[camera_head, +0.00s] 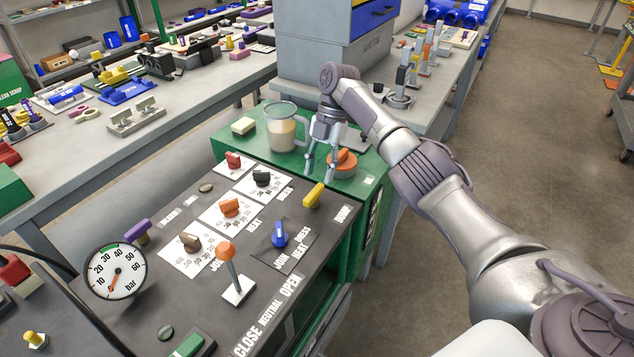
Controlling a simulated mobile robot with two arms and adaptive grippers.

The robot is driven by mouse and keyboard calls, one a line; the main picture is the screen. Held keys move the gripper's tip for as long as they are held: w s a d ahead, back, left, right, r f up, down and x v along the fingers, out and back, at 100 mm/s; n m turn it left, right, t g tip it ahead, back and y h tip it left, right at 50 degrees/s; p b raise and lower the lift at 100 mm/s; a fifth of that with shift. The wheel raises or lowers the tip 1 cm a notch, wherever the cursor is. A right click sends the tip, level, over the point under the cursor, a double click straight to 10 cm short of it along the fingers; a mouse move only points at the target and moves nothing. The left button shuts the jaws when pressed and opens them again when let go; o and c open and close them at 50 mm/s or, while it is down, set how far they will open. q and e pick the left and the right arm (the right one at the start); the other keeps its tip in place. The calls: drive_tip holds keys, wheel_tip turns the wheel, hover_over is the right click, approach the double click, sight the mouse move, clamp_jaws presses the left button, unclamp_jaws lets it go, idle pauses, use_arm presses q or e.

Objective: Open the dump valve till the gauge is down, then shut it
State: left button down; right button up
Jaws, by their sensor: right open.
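The yellow valve handle (314,195) sits on the dark control panel near its right edge, beside a label that seems to read DUMP. The round white gauge (115,271) stands at the panel's left, marked in bar. Its orange needle points downward, near the low end of the scale; the exact reading is too small to tell. My right gripper (321,168) is open and empty, fingers pointing down. It hangs behind the yellow handle, close to an orange round object (342,163), and apart from the handle. My left gripper is not in view.
The panel (205,310) carries an orange-ball lever (225,251) marked CLOSE, NEUTRAL, OPEN, a blue knob (280,235), a purple knob (138,230) and several dials. A clear jug (281,128) stands on the green cart top left of my gripper.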

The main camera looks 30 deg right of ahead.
drive_tip(key=v, duration=0.7)
drive_tip(key=shift+r, duration=0.35)
drive_tip(key=shift+d+f, duration=0.1)
